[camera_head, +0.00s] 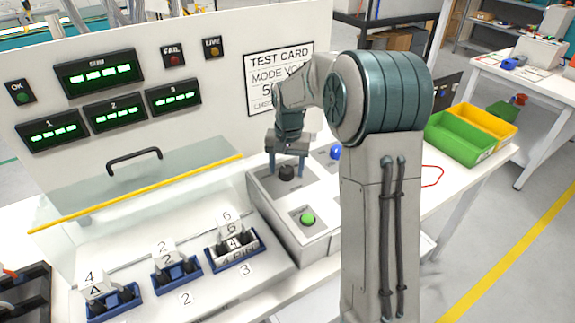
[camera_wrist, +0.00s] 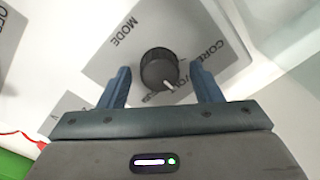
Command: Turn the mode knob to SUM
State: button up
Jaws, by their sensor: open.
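The mode knob (camera_head: 287,172) is a black round knob on the sloped top of a grey-white control box. In the wrist view the knob (camera_wrist: 159,69) stands beside printed words that include MODE and CORE. Its white pointer line points to the lower right of that picture; the label there is partly hidden. My gripper (camera_head: 288,172) is above the box with its fingers pointing down. In the wrist view my gripper (camera_wrist: 163,87) is open, with one blue finger on each side of the knob and a gap at both sides.
A green button (camera_head: 307,218) and a blue button (camera_head: 335,152) sit on the same box. A test card (camera_head: 279,75) hangs on the panel behind, partly covered by my arm.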

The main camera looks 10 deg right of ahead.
jog(key=shift+d, duration=0.1)
jog(key=c, duration=1)
jog(key=m+b, duration=0.1)
jog(key=m, duration=0.4)
jog(key=shift+m, duration=0.3)
jog(key=m, duration=0.6)
jog(key=shift+r, duration=0.15)
jog(key=shift+m, duration=0.3)
jog(key=o, duration=1)
